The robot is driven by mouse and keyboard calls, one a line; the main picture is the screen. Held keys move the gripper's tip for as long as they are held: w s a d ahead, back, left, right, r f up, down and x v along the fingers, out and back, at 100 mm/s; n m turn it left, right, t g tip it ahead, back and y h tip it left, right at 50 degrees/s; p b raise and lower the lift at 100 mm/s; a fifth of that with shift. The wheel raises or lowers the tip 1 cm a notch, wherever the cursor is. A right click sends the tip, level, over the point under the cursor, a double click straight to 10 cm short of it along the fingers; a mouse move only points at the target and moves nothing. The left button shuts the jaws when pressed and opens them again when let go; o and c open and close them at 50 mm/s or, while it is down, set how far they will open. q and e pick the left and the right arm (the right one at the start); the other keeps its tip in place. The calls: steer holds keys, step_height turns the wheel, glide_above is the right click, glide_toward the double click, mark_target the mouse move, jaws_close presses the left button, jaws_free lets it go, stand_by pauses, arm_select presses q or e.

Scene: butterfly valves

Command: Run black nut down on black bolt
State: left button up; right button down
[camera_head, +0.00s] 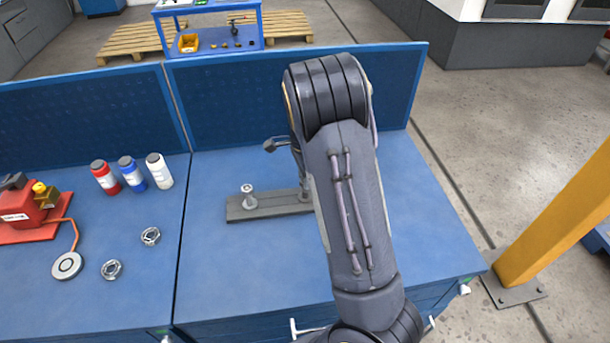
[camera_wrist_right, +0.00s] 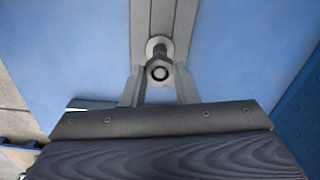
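In the right wrist view a dark bolt (camera_wrist_right: 158,53) stands on a grey bar, seen nearly end-on, with a pale round flange at its foot. A dark hex nut (camera_wrist_right: 150,73) shows around its near end, which has a pale round face. My right gripper (camera_wrist_right: 159,76) has its two fingers apart, one on each side of the nut, with a small gap visible. In the head view the grey bar (camera_head: 265,208) lies on the blue bench; my right arm hides its right part, the dark bolt and most of the gripper. My left gripper is not in view.
A silver bolt (camera_head: 248,196) stands at the bar's left end. Two loose metal rings (camera_head: 150,236) (camera_head: 112,269), a red device (camera_head: 28,211) with a cabled disc (camera_head: 67,265), and red, blue and white bottles (camera_head: 159,170) are left. A blue back panel (camera_head: 230,98) rises behind. Bench in front of the bar is clear.

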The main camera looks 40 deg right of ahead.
steer(key=shift+r+m+p, duration=0.15)
steer(key=shift+m+p, duration=0.5)
steer(key=shift+m, duration=0.25)
steer(key=shift+f+m, duration=0.2)
steer(key=shift+m, duration=1.8)
steer(key=m, duration=1.2)
steer(key=shift+m, duration=0.4)
steer(key=m, duration=0.4)
steer(key=shift+d+m, duration=0.1)
steer(key=shift+m, duration=0.6)
steer(key=c, duration=1.4)
jaws_free()
